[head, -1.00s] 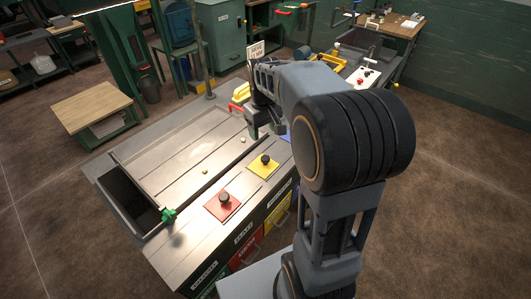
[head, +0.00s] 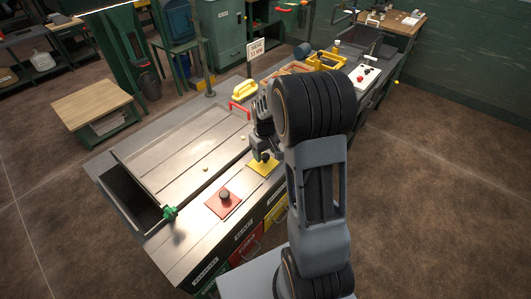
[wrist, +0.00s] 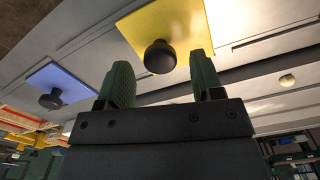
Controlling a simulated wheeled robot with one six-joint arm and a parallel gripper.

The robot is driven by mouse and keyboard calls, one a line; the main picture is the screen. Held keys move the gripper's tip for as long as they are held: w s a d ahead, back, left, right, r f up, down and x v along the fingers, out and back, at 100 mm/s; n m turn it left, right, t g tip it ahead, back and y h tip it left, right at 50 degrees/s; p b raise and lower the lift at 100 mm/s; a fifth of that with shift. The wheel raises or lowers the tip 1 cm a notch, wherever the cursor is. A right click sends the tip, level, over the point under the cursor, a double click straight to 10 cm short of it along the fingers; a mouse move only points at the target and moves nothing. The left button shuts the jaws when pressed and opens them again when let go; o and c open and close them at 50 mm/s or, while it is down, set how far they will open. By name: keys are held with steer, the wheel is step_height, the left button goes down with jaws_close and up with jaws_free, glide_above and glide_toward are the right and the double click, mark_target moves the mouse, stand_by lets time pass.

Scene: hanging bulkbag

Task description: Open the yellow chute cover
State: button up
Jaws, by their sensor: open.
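The yellow chute cover (head: 262,165) is a flat square plate with a round black knob, set in the bench top. In the head view my gripper (head: 264,150) is just above it and partly hides it. In the wrist view the yellow cover (wrist: 172,25) lies beyond my fingertips, with its black knob (wrist: 160,57) between and ahead of the two green fingers. My gripper (wrist: 160,82) is open and empty. I cannot tell whether a finger touches the knob. The cover lies flat on the bench.
A red cover (head: 223,202) with a black knob lies to the left of the yellow one. A blue cover (wrist: 53,85) shows in the wrist view. A green knob (head: 169,213) stands near the tray's corner. A yellow-handled tool (head: 243,90) and a red handle (head: 239,108) are behind.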

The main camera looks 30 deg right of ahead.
steer(key=shift+f, duration=0.5)
steer(key=shift+c, duration=0.2)
jaws_close()
